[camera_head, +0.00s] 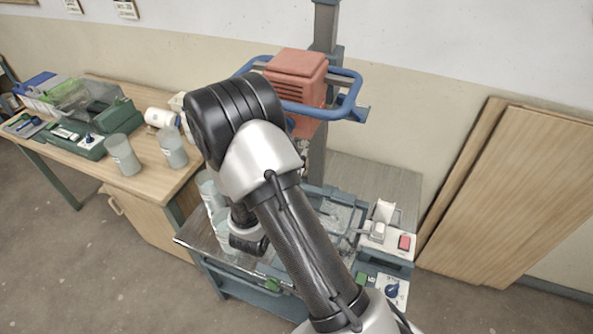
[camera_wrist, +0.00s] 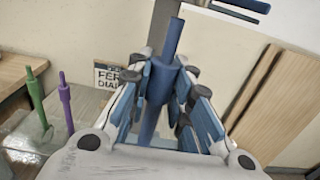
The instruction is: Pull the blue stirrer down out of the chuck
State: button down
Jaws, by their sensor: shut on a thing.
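The blue stirrer (camera_wrist: 172,40) stands nearly upright in the middle of the wrist view, leaning slightly right at the top. My gripper (camera_wrist: 163,78) is shut on it, with a finger on each side of the shaft. The shaft's upper end shows bare, with no chuck around it in this view. The stirrer's lower part is partly hidden by the gripper. In the head view, the red mixer head (camera_head: 298,66) with its blue handle frame stands behind my arm.
A green stirrer (camera_wrist: 36,92) and a purple stirrer (camera_wrist: 66,100) stand upright at the left. A wooden bench (camera_head: 150,180) with pale beakers (camera_head: 122,154) is on the left. A switch box (camera_head: 388,238) stands right of my arm. Wooden boards (camera_head: 520,195) lean on the wall.

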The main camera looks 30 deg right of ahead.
jog(key=v, duration=0.9)
jog(key=shift+s+a+b, duration=0.25)
jog(key=shift+a+b, duration=0.1)
dwell(0.5)
